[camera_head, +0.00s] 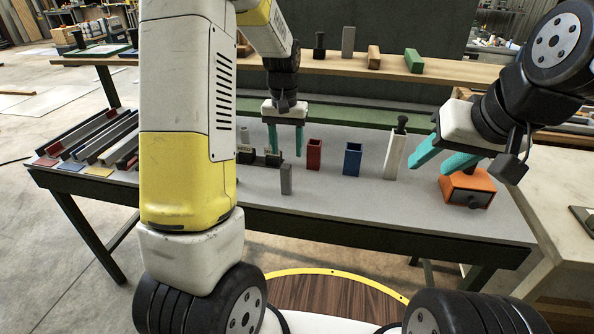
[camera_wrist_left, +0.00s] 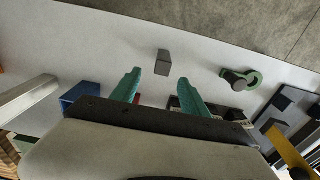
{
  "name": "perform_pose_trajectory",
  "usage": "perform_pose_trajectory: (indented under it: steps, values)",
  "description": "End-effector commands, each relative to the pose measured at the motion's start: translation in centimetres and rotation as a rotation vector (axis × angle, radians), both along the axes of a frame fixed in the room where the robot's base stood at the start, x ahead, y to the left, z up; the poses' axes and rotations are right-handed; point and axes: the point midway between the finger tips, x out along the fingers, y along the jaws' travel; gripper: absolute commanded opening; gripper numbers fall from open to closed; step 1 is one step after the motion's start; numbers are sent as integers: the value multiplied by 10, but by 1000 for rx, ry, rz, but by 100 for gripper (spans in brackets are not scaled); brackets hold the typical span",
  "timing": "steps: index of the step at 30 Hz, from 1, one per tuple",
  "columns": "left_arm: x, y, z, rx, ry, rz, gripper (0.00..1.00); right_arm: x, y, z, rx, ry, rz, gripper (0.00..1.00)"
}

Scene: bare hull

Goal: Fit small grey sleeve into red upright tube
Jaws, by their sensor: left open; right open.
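The small grey sleeve (camera_head: 286,179) stands upright on the grey table, near its front edge; it also shows ahead of the fingers in the left wrist view (camera_wrist_left: 162,63). The red upright tube (camera_head: 314,154) stands behind and to the right of it, with its open top visible. In the left wrist view a sliver of red (camera_wrist_left: 137,99) shows beside a finger. My left gripper (camera_head: 286,150) is open and empty, pointing down, behind the sleeve and left of the red tube. My right gripper (camera_head: 430,164) is open and empty at the right, by the orange box.
A blue tube (camera_head: 352,159) and a tall white tube (camera_head: 395,152) stand right of the red one. An orange box (camera_head: 466,188) sits at the right end. Dark labelled holders (camera_head: 262,158) are to the left, with long bars (camera_head: 100,138) beyond. A shelf (camera_head: 335,65) runs behind.

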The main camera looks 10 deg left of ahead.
Motion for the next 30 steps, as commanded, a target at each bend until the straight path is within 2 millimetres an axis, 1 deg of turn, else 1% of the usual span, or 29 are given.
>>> perform_pose_trajectory:
  steps: [1, 6, 14, 18, 21, 24, 30]
  values:
    - [5, 0, -8, 8, 13, -2, 53, 0, 0, 0, 0, 0, 0, 44]
    - [9, 1, -24, 19, 27, -3, 53, 0, 0, 0, 0, 0, 0, 44]
    - [6, 3, -54, 18, 27, -2, 53, 0, 0, 0, 0, 0, 0, 44]
    - [1, 6, -75, 18, 28, -2, 53, 0, 0, 0, 0, 0, 0, 44]
    - [2, 5, -88, 18, 27, -2, 53, 0, 0, 0, 0, 0, 0, 44]
    - [3, 5, -94, 17, 25, -2, 53, 0, 0, 0, 0, 0, 0, 44]
    - [3, 5, -95, 17, 24, -2, 53, 0, 0, 0, 0, 0, 0, 44]
